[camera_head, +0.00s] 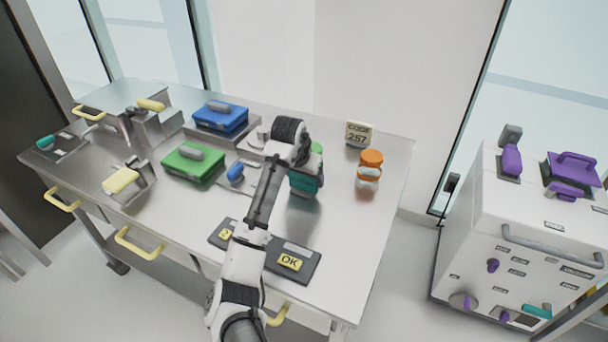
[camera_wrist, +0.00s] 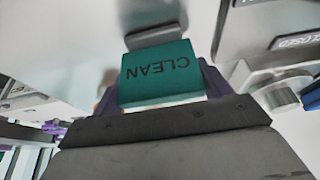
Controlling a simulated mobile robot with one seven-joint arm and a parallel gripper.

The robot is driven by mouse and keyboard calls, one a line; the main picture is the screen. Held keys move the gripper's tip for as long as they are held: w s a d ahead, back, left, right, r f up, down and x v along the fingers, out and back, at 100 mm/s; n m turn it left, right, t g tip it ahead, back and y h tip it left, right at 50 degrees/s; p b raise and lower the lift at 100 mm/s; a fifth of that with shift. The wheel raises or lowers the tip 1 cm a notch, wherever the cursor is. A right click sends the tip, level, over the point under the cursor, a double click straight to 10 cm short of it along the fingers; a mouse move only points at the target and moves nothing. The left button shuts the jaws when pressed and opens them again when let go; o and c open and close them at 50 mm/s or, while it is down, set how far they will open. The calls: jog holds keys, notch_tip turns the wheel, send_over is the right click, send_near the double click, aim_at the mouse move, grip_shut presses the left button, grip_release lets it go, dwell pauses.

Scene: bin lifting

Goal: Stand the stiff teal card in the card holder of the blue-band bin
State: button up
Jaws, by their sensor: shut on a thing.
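In the wrist view the teal card (camera_wrist: 160,75), marked CLEAN, is between the purple fingers of my gripper (camera_wrist: 163,82). The gripper is shut on it. The lettering appears upside down there. A blurred grey block (camera_wrist: 156,37) shows just beyond the card's far edge; I cannot tell whether they touch. In the head view my arm reaches over the table, and its wrist hides much of the gripper. A teal patch (camera_head: 306,184) shows below the wrist; I cannot tell whether it is the card. I cannot make out a blue-band bin or its card holder for certain.
An orange-lidded jar (camera_head: 369,170) and a CODE 257 sign (camera_head: 359,134) stand right.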

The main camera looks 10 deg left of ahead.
jog(key=o, duration=1)
jog(key=shift+f, duration=0.1)
jog(key=b+v, duration=0.1)
jog(key=v, duration=1.1)
jog(key=shift+r, duration=0.25)
